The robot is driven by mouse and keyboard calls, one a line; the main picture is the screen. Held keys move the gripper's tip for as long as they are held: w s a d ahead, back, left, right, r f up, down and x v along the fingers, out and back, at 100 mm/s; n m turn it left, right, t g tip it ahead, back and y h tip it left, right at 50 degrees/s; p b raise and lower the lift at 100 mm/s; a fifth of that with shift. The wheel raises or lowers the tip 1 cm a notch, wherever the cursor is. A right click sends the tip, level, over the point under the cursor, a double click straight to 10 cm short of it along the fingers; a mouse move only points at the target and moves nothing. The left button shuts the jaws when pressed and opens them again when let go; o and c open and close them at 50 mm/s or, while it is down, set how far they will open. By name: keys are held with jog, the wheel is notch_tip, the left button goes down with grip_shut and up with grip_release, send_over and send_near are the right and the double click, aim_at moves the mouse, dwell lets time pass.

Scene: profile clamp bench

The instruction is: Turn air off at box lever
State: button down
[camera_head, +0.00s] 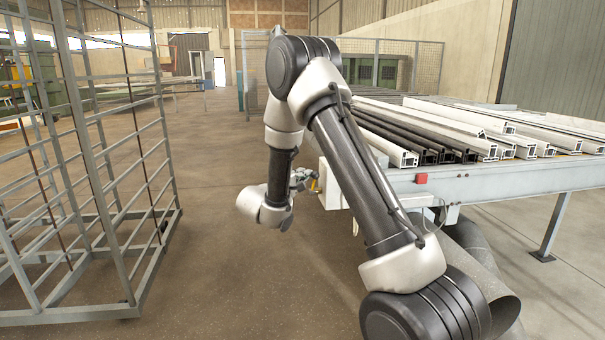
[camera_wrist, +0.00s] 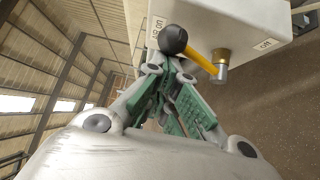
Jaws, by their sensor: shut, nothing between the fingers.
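A pale box (camera_wrist: 225,22) carries a yellow lever (camera_wrist: 197,60) with a black round knob (camera_wrist: 174,40) in the wrist view. The lever's other end meets a brass and silver fitting (camera_wrist: 221,62) on the box. Small labels (camera_wrist: 157,27) and (camera_wrist: 268,43) sit at both sides of it; their print is too small to read surely. The knob end lies toward the left label. My gripper (camera_wrist: 172,70) is shut and empty, its tips close below the knob; touching or apart cannot be told. In the head view the box (camera_head: 332,186) hangs at the bench's end, partly behind my arm.
A metal rack cart (camera_head: 150,190) stands at left. The floor between is clear.

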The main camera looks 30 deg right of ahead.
jog(key=s+a+f, duration=0.1)
jog(key=s+f, duration=0.4)
jog(key=f, duration=0.1)
jog(key=shift+a+f, duration=0.2)
jog(key=shift+f, duration=0.1)
dwell(0.5)
jog(key=shift+s+f, duration=0.15)
dwell(0.4)
notch_tip(320, 180, up, 4)
jog(key=w+a, duration=0.2)
jog(key=a+f, duration=0.7)
jog(key=shift+s, duration=0.25)
